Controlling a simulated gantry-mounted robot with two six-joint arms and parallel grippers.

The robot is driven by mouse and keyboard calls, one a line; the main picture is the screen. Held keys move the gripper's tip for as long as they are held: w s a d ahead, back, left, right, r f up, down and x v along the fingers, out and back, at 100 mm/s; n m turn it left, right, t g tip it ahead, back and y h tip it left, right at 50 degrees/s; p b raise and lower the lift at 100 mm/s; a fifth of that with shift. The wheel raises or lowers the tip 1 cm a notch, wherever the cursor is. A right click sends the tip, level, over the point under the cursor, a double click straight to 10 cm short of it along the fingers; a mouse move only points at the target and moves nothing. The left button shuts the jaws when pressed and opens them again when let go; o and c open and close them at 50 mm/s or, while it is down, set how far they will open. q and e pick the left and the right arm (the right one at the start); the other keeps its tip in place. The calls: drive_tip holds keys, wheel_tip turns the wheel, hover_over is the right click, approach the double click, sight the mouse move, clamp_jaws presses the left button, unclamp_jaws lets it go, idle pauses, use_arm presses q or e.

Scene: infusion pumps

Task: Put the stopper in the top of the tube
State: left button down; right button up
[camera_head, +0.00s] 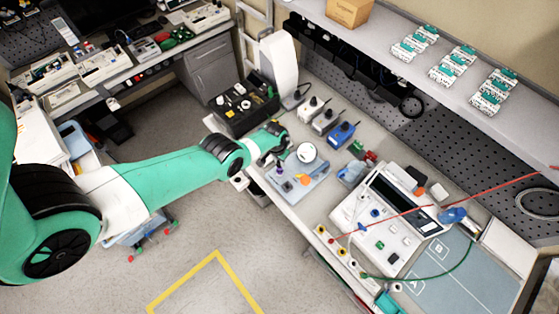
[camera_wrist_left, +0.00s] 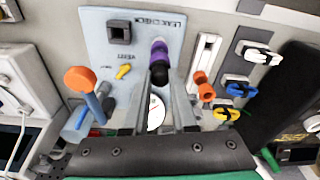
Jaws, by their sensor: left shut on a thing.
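My left gripper (camera_wrist_left: 158,82) is shut, with a dark rounded piece (camera_wrist_left: 159,73) between its fingertips, seemingly the stopper. A purple piece (camera_wrist_left: 160,50) with a pale top shows directly beyond it, against the leak-check board (camera_wrist_left: 110,45). I cannot tell whether the dark and purple pieces are joined or only touching, nor which part is the tube's top. In the head view the left gripper (camera_head: 277,150) is over the back left of the board (camera_head: 310,190), and its fingertips are hard to make out. The purple piece (camera_head: 280,171) shows small there. My right gripper is not seen.
An orange knob (camera_wrist_left: 78,80) and a yellow lever (camera_wrist_left: 124,71) stand on the board's left. A round gauge (camera_head: 306,152) is close to the gripper. A white pump unit (camera_head: 385,215) stands further right.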

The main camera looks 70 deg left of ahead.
use_arm(q)
drive_tip(key=shift+c, duration=0.8)
unclamp_jaws()
drive_tip(key=shift+w, duration=0.1)
